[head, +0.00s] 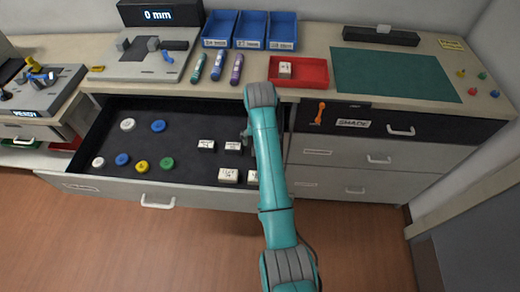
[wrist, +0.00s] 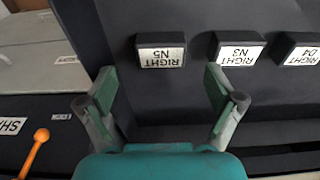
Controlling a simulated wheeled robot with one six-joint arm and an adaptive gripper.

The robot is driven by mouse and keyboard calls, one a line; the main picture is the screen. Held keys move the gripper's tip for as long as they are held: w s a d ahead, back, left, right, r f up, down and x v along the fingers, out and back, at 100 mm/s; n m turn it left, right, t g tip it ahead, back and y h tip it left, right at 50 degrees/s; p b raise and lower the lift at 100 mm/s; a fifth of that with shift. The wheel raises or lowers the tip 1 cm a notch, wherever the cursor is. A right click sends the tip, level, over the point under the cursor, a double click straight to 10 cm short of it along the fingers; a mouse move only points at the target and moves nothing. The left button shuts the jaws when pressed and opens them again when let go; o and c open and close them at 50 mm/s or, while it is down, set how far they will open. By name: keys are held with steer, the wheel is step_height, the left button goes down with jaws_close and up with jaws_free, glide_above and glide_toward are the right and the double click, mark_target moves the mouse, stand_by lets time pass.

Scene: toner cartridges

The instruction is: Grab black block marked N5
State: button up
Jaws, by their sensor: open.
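The black block marked N5 (wrist: 161,42) shows in the wrist view, with a white label reading RIGHT N5 upside down. It lies on the dark drawer floor, just beyond and between the fingertips of my gripper (wrist: 160,102). The jaws are open and empty, with a gap between them and the block. To its right are similar blocks marked N3 (wrist: 237,45) and D4 (wrist: 298,45). In the head view my arm reaches over the open drawer and hides part of it. I cannot tell which labelled block there is N5.
The open drawer (head: 150,187) also holds several round coloured knobs at left and white-labelled blocks (head: 228,176). On the counter behind are blue bins (head: 251,28), a red tray (head: 312,75) and a green mat (head: 395,74). An orange handle (wrist: 38,150) shows at the wrist view's left.

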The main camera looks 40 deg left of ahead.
steer(key=shift+w+a+f, duration=0.15)
steer(key=shift+f, duration=0.95)
steer(key=shift+w+a+f, duration=0.1)
steer(key=shift+f, duration=1)
steer(key=c, duration=1.1)
